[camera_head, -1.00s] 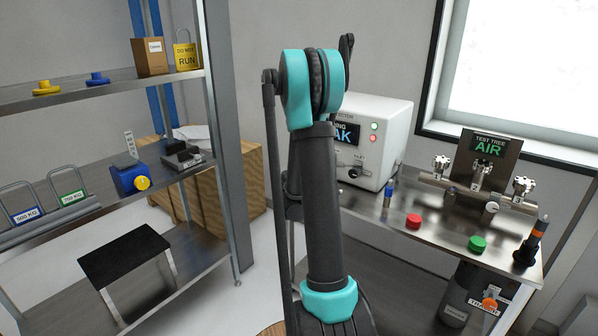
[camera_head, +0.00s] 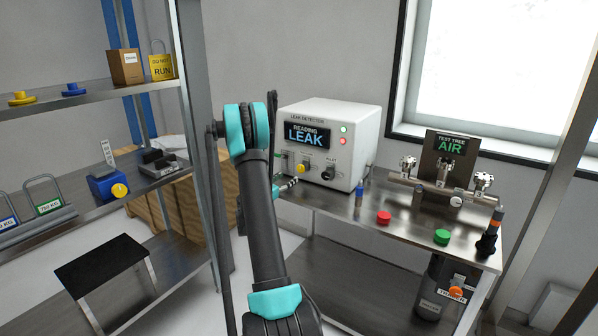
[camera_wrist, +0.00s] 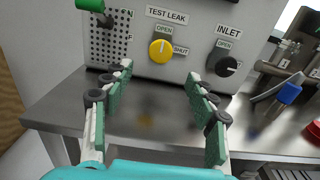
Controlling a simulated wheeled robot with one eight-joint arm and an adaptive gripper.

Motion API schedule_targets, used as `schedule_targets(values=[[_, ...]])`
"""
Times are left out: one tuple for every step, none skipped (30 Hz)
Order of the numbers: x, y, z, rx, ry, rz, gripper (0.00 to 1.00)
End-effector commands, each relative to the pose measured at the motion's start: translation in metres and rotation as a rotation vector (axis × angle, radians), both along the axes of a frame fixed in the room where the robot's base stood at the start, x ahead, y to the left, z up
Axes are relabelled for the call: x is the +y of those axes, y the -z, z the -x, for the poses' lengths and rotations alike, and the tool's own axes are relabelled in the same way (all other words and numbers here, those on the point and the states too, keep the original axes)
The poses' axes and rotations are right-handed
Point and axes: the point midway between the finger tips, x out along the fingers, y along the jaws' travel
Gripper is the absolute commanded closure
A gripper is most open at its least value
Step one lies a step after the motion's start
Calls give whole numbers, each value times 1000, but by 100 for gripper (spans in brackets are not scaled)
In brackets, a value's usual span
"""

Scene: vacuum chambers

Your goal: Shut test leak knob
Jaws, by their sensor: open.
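The test leak knob is a yellow round knob (camera_wrist: 161,51) on the white leak detector's front, under a TEST LEAK label. OPEN is printed above it and SHUT to its right. A pale mark on the knob points up, toward OPEN. In the head view the knob (camera_head: 301,168) sits below the screen, which reads LEAK. My gripper (camera_wrist: 158,80) is open and empty in the wrist view. Its two green-padded fingers point at the panel, with the knob between and beyond the tips, apart from them. In the head view my gripper is mostly hidden behind my arm.
A black inlet knob (camera_wrist: 227,67) is right of the yellow knob, and a green-ended part (camera_wrist: 90,5) is at upper left. The steel bench (camera_head: 340,205) lies below. A red button (camera_head: 383,217) and blue-topped part (camera_wrist: 288,92) stand to the right. Shelving is at left.

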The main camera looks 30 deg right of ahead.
Motion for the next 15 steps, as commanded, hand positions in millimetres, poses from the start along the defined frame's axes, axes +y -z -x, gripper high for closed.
schedule_targets(values=[[-11,0,-3,0,3,0,42],[-16,0,-6,0,2,0,42],[-24,0,-9,-1,3,0,42],[-29,0,-11,-1,3,0,42],[-34,0,-13,-1,3,0,42],[-41,0,-17,-1,2,0,42],[-47,0,-19,-1,3,0,42],[-53,0,-21,-1,3,-1,42],[-60,0,-24,-1,2,-1,42],[-64,0,-26,-1,1,-1,42],[-69,0,-28,-1,2,-1,42],[-76,0,-30,-1,2,-1,42],[-80,0,-32,-1,2,-1,42],[-83,0,-34,-1,2,-1,42],[-88,0,-36,-1,1,-1,42]])
